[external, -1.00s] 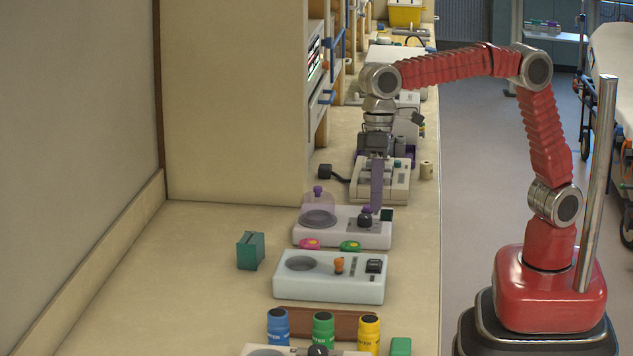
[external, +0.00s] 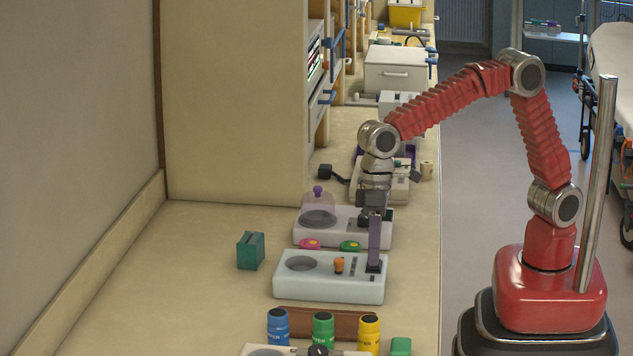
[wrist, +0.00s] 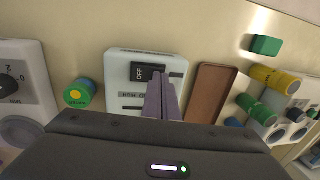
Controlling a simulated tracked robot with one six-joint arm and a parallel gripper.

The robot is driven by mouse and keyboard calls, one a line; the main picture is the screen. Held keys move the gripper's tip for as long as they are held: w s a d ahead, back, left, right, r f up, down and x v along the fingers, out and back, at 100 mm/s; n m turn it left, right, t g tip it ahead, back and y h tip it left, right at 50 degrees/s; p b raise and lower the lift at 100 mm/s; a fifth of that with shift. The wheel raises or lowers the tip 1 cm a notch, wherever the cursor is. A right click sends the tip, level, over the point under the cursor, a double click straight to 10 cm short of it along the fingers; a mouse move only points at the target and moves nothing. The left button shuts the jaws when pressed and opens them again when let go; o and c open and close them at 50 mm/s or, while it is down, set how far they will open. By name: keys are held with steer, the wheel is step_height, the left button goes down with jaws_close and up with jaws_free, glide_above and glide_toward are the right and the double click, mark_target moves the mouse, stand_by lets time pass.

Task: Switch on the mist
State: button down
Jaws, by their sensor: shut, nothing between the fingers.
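The pale unit (external: 330,288) on the bench has a round recess, an orange knob (external: 339,265), a slider slot and a black rocker switch (external: 373,268) at its right end. In the wrist view the unit (wrist: 120,62) shows upside down, and the black rocker (wrist: 143,72) reads OFF. My gripper (external: 374,260) is shut and empty, pointing down at the rocker. In the wrist view the fingertips (wrist: 159,76) overlap the rocker's right end. I cannot tell whether they touch it. My gripper hides much of the unit in that view.
Behind stands another white unit (external: 340,238) with a clear purple-knobbed dome (external: 318,207). Blue, green and yellow bottles (external: 323,330) stand in front by a brown tray. A teal box (external: 250,250) sits left.

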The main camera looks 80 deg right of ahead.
steer(key=shift+a+f, duration=0.1)
stand_by(0.3)
steer(key=shift+f+h, duration=0.15)
steer(key=shift+h, duration=0.15)
steer(key=shift+d+r, duration=0.3)
steer(key=shift+d, duration=0.5)
step_height(320, 180, up, 14)
steer(key=a, duration=0.2)
steer(key=shift+f, duration=0.15)
stand_by(0.5)
steer(key=shift+a, duration=0.1)
